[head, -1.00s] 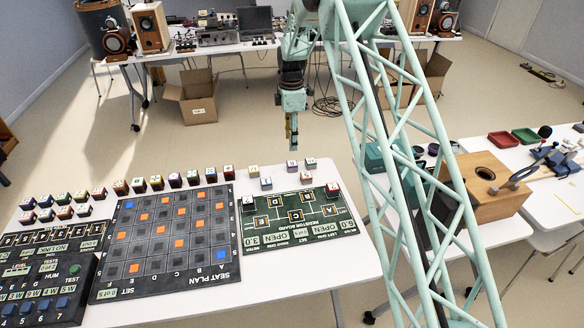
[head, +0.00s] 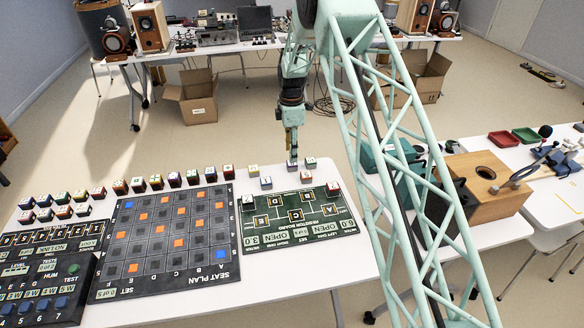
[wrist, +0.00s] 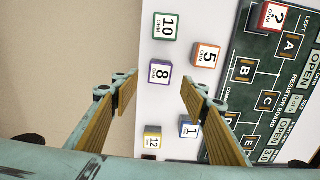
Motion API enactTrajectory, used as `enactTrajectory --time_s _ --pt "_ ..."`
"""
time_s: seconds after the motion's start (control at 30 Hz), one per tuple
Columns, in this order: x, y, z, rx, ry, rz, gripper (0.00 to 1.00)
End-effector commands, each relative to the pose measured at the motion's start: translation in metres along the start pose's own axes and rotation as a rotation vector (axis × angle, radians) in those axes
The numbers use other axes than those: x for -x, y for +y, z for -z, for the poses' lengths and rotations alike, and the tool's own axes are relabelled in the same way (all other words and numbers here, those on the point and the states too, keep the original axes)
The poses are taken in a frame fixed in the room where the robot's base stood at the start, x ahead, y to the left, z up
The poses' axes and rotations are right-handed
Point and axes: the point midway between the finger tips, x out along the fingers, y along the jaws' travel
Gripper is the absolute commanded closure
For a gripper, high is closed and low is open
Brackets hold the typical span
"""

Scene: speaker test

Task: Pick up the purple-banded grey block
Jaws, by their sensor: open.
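The purple-banded block (wrist: 160,72), with a white top face marked 8, sits on the white table just off the resistor board. In the wrist view it lies between and slightly beyond my gripper's fingertips (wrist: 156,84). My gripper is open, with its fingers on either side of the block in the picture and nothing held. Its height above the block is hard to judge. In the head view my gripper (head: 292,155) points down over the block's spot and mostly hides it.
Close by stand a green-banded block 10 (wrist: 165,26), an orange-banded block 5 (wrist: 206,55), a blue-banded block 1 (wrist: 189,127) and a yellow-banded block 12 (wrist: 153,138). The resistor board (head: 287,238) lies beside them. The seat plan board (head: 112,285) is further left.

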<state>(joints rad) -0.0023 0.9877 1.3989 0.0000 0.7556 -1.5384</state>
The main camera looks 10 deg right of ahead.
Motion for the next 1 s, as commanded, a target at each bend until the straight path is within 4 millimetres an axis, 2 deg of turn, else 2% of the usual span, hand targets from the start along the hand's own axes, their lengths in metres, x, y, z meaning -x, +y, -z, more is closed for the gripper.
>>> enactTrajectory --time_s 0.2,0.77,1.0 --pt "-0.018 0.000 0.000 0.000 0.000 0.000 0.59" --pt "-0.025 0.000 0.000 0.000 0.000 0.000 0.59" --pt "-0.047 0.000 -0.002 0.000 0.000 0.000 0.59"
